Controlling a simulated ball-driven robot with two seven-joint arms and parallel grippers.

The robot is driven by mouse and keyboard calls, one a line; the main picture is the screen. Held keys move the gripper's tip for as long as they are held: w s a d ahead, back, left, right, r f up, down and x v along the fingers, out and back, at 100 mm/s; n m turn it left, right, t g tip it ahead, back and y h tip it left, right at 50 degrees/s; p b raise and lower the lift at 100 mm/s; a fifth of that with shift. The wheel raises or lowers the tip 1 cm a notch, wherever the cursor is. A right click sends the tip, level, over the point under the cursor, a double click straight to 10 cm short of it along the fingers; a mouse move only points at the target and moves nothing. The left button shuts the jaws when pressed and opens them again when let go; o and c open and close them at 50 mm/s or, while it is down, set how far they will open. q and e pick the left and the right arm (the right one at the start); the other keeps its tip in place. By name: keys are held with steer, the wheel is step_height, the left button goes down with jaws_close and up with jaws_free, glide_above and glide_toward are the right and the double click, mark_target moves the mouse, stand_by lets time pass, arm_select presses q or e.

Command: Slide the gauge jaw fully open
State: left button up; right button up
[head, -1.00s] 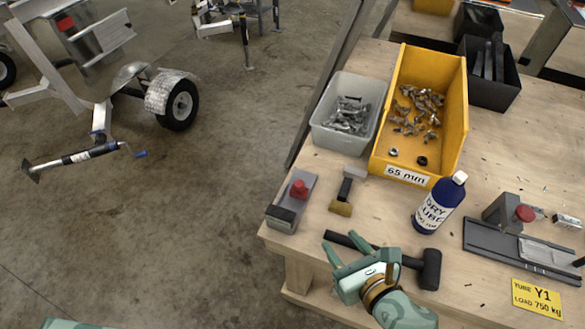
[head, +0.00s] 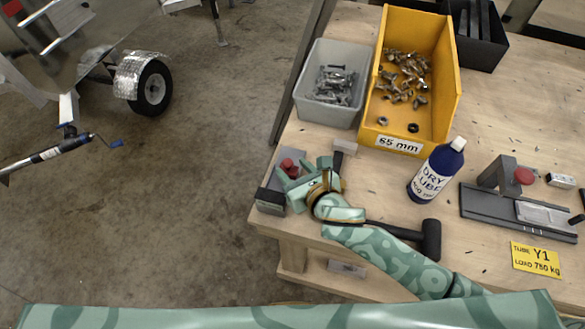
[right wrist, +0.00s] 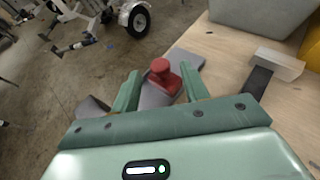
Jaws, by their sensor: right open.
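A grey gauge (head: 271,194) lies at the table's front left corner, with a dark block at its near end and a red knob (head: 287,164) on top. My right gripper (head: 291,178) is at this gauge, open, and partly hides it. In the right wrist view the red knob (right wrist: 162,76) stands between the two open fingers of the gripper (right wrist: 160,88); I cannot tell if either finger touches it. The gauge's grey body (right wrist: 187,60) shows beyond the knob. My left gripper is not in view.
A dark hammer (head: 428,238) lies beside my right arm. A grey bin (head: 318,112) and a yellow bin (head: 428,124) of hardware stand behind. A blue bottle (head: 430,175) and a second grey device with a red knob (head: 523,175) are to the right.

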mark_target(296, 168)
steer(key=shift+x, duration=0.8)
jaws_close()
steer(key=shift+w+d+r+p, duration=0.1)
steer(key=shift+w+d+p, duration=0.15)
steer(key=shift+w, duration=0.35)
steer(key=shift+w+d+r+p, duration=0.15)
steer(key=shift+w+d, duration=0.1)
steer(key=shift+w, duration=0.35)
steer(key=shift+w+d+f, duration=0.1)
steer(key=shift+w+f, duration=0.05)
steer(key=shift+w, duration=0.2)
